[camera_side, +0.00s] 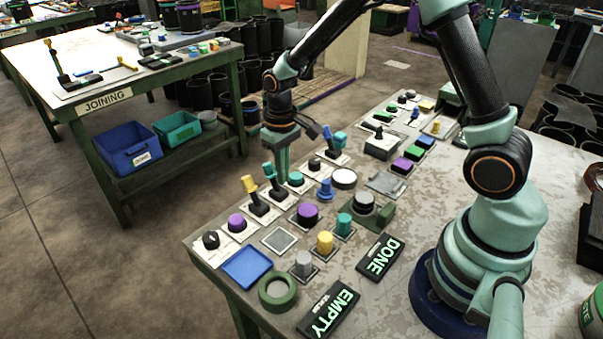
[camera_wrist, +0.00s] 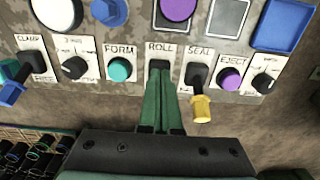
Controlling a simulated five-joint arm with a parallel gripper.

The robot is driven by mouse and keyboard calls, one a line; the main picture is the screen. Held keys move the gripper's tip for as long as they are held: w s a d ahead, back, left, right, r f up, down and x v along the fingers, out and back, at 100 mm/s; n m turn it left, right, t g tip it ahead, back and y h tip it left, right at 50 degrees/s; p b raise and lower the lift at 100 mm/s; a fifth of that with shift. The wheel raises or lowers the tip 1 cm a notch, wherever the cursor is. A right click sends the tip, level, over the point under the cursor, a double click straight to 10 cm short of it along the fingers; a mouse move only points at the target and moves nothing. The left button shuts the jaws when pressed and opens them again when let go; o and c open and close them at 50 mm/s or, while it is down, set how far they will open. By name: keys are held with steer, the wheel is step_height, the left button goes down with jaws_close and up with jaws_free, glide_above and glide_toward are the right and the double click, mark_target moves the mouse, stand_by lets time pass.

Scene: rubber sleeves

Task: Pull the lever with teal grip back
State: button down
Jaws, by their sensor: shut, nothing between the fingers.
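The lever with the teal grip (camera_side: 268,171) stands on the near panel row in the side view, between the yellow-grip lever (camera_side: 249,184) and a round teal button (camera_side: 296,178). My gripper (camera_side: 283,176) points down right beside the teal grip, on its right in that picture; I cannot tell whether they touch. In the wrist view my gripper's green fingers (camera_wrist: 161,85) are together and empty over the ROLL place. There only the lever's dark base (camera_wrist: 158,65) shows; the teal grip is hidden behind the fingers. The yellow-grip lever (camera_wrist: 200,105) at SEAL is close on the right.
The FORM button (camera_wrist: 120,69) and a blue-grip lever (camera_wrist: 12,92) at CLAMP lie left in the wrist view. Purple buttons, knobs, a blue tray (camera_side: 247,266) and DONE and EMPTY plates crowd the bench. The floor side beyond the lever row is open.

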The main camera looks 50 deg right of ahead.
steer(key=shift+s+r, duration=0.1)
stand_by(0.3)
step_height(320, 180, up, 8)
stand_by(0.9)
steer(key=s+d+r+t, duration=0.1)
steer(key=s+r+t, duration=0.4)
steer(key=s+r, duration=0.5)
steer(key=s, duration=0.3)
steer(key=shift+d+r+t, duration=0.15)
steer(key=shift+r+t, duration=0.15)
steer(key=shift+r, duration=0.1)
